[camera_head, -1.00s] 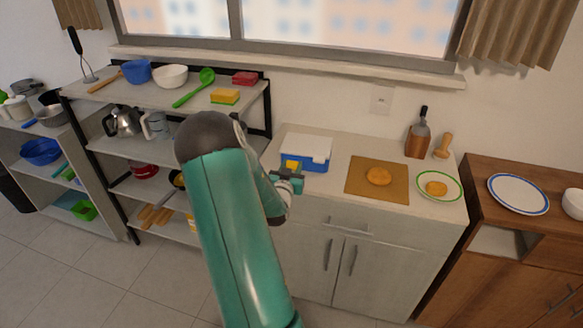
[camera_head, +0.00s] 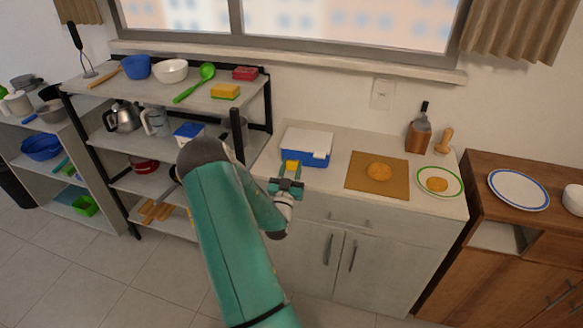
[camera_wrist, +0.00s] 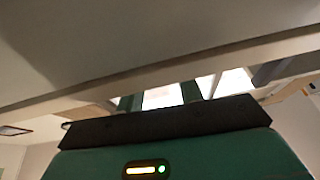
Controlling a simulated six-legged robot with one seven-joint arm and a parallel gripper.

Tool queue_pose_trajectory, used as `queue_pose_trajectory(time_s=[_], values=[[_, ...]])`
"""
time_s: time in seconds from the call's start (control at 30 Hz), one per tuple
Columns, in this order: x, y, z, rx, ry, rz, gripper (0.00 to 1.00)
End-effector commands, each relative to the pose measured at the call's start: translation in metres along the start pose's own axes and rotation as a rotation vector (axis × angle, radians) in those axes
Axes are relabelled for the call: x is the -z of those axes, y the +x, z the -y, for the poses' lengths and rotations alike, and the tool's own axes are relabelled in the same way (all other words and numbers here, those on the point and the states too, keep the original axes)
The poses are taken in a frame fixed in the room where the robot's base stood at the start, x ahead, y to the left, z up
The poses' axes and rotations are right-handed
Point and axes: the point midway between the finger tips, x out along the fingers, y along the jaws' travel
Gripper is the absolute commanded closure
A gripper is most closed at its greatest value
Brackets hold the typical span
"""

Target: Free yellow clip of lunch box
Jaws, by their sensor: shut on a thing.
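The lunch box (camera_head: 318,160) is blue with a white lid and stands near the counter's front left corner in the head view. The yellow clip (camera_head: 291,167) shows at the left of its front side. My gripper (camera_head: 290,175) is in front of the box, its green fingers shut on the clip from the front. The clip's hinge is too small to make out. In the wrist view my fingers (camera_wrist: 160,98) point up past a pale surface, and I cannot make out the clip there.
A cutting board (camera_head: 359,184) with a round orange-brown food piece lies right of the box, then a green-rimmed plate (camera_head: 424,189). A shelf rack (camera_head: 254,94) stands left of the counter. The counter's front edge is close under my gripper.

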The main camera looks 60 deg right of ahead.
Motion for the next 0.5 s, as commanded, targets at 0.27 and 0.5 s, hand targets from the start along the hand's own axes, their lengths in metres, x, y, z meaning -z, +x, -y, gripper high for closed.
queue_pose_trajectory(time_s=[0.27, 0.5], values=[[0.0003, 0.0001, 0.0, 0.0, 0.0, 0.001, 0.42], [0.0002, -0.0002, -0.0001, 0.0, 0.0, 0.002, 0.42]])
